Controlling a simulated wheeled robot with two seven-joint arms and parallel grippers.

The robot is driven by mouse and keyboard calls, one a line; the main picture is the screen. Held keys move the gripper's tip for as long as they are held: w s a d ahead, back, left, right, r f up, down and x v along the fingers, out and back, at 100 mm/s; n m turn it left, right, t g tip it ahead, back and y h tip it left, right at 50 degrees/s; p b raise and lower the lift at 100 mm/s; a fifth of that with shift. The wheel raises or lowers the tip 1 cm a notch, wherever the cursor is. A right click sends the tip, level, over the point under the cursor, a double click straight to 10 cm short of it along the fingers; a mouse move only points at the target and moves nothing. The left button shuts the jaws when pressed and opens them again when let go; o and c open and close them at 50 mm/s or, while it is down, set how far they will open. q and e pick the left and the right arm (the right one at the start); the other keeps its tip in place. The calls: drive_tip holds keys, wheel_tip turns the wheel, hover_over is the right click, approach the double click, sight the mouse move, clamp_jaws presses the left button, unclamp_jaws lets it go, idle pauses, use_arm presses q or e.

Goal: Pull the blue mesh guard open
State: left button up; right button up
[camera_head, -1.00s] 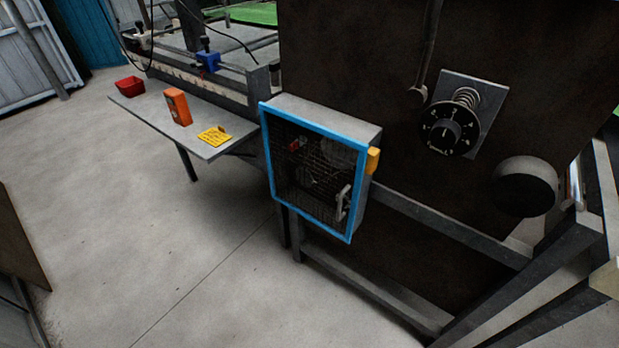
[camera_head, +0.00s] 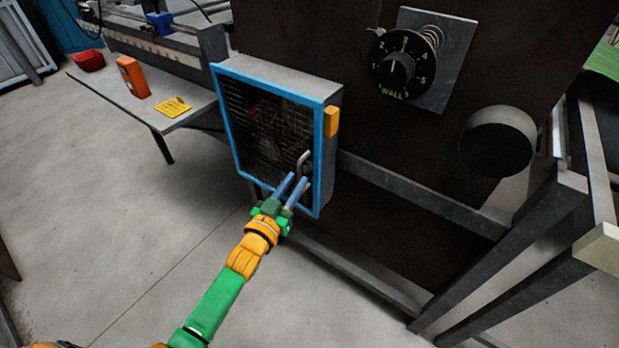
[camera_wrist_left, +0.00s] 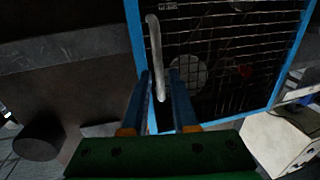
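The blue mesh guard (camera_head: 217,108) is a blue frame with dark wire mesh on the front of a grey box. It looks shut. Its light metal handle (camera_head: 303,160) is near the lower right of the mesh. My left gripper (camera_head: 298,178) is in front of the guard's lower right part, with its two blue fingers apart and pointing at the handle. In the left wrist view the handle (camera_wrist_left: 155,50) runs down between the fingertips (camera_wrist_left: 160,75); I cannot tell whether they touch it. My right gripper is not in view.
A yellow block (camera_head: 331,121) sits on the box's right side. A dial (camera_head: 398,64) and a dark round pipe end (camera_head: 497,140) are on the brown panel at right. A shelf (camera_head: 110,97) at left holds a red bin (camera_head: 89,61), an orange box (camera_head: 133,77) and a yellow note (camera_head: 172,106). Open floor lies in front.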

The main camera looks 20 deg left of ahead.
sight(299, 178)
use_arm(q)
drive_tip(key=w, duration=0.3)
drive_tip(key=shift+w+d, duration=0.1)
drive_tip(key=shift+d, duration=0.25)
clamp_jaws()
drive_tip(key=shift+f, duration=0.1)
idle(1.0)
